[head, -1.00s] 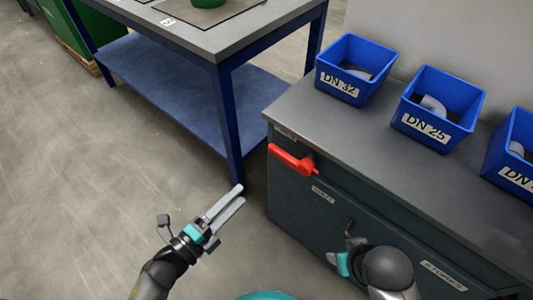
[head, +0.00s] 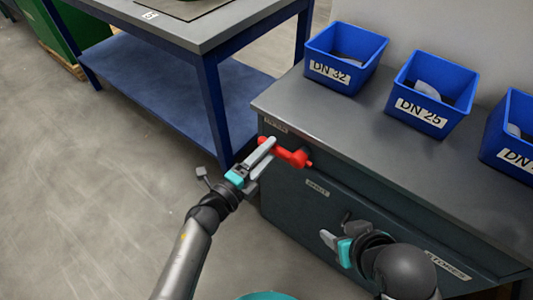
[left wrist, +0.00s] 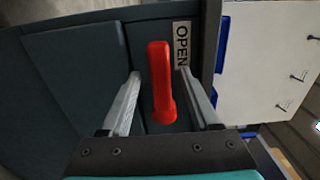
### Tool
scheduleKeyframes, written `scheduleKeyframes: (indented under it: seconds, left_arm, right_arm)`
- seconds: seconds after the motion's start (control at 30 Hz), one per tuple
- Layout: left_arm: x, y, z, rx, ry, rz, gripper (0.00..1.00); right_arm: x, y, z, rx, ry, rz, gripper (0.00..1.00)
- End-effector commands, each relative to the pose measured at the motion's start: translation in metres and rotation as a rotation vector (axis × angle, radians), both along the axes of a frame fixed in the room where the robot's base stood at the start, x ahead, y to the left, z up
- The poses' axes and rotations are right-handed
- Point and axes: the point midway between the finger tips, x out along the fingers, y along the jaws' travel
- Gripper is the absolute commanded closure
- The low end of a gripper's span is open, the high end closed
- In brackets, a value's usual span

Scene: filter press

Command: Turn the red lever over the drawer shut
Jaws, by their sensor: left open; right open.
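The red lever (head: 286,153) is on the front of the dark grey cabinet, near its upper left corner. In the left wrist view the lever (left wrist: 161,82) stands between the two fingers, with a gap on each side. An OPEN label (left wrist: 182,45) is beside its free end. My left gripper (head: 264,158) is open around the lever's free end and partly hides it in the head view. My right gripper (head: 334,239) is open and empty, low in front of the cabinet.
Blue bins labelled DN 32 (head: 345,57) and DN 25 (head: 433,93) stand on the cabinet top (head: 370,140), with a third bin (head: 512,133) at the right edge. A blue-legged workbench (head: 212,110) stands left of the cabinet. The floor at left is clear.

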Motion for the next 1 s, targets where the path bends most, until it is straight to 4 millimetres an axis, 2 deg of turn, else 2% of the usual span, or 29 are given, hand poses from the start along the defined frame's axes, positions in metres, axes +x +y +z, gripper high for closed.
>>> scheduleKeyframes:
  seconds: [0.27,0.83,1.0]
  left_arm:
    - [0.0008,-0.0007,0.0003,0.0,0.0,0.0,0.38]
    - [0.0006,-0.0006,0.0002,0.0,0.0,0.0,1.0]
    - [0.0006,-0.0004,0.0001,0.0,0.0,0.0,1.0]
  right_arm:
    - [0.0007,0.0008,-0.0002,0.002,-0.006,0.002,0.5]
    - [0.0008,0.0006,0.0,0.002,-0.006,0.001,0.5]
    - [0.0009,0.0005,0.0,0.001,-0.005,0.001,0.5]
